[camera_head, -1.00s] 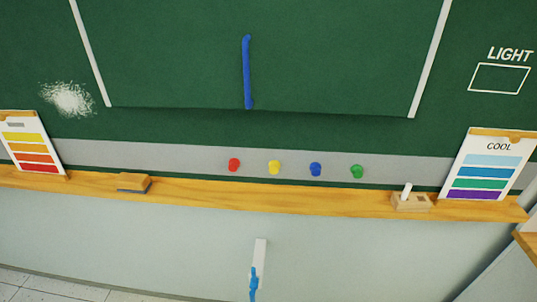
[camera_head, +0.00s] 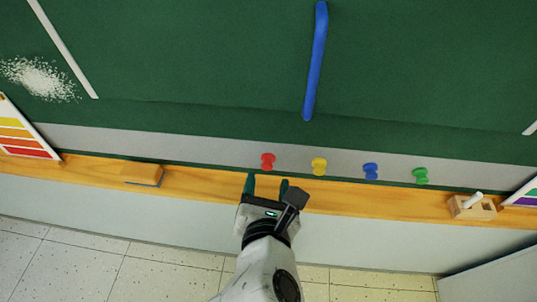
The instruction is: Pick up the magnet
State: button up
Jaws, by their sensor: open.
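Several magnets are in a row on the grey strip below the green board: red (camera_head: 268,161), yellow (camera_head: 319,166), blue (camera_head: 371,171) and green (camera_head: 420,176). My gripper (camera_head: 267,186) is open and empty, its two dark green fingers pointing up toward the strip. Its fingertips are just below the red magnet in the picture, with the right finger between the red and yellow ones. I cannot tell how far the fingers are from the board.
A wooden ledge (camera_head: 370,200) runs under the strip. An eraser (camera_head: 143,175) lies on it at left, and a wooden block with a white chalk (camera_head: 473,206) at right. A long blue handle (camera_head: 316,60) is on the board above. Colour charts (camera_head: 25,135) stand at both sides.

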aim_at(267, 167)
jog(key=shift+p+x, duration=0.35)
jog(key=shift+x, duration=3)
jog(key=shift+s, duration=0.1)
jog(key=shift+c, duration=0.3)
jog(key=c, duration=0.8)
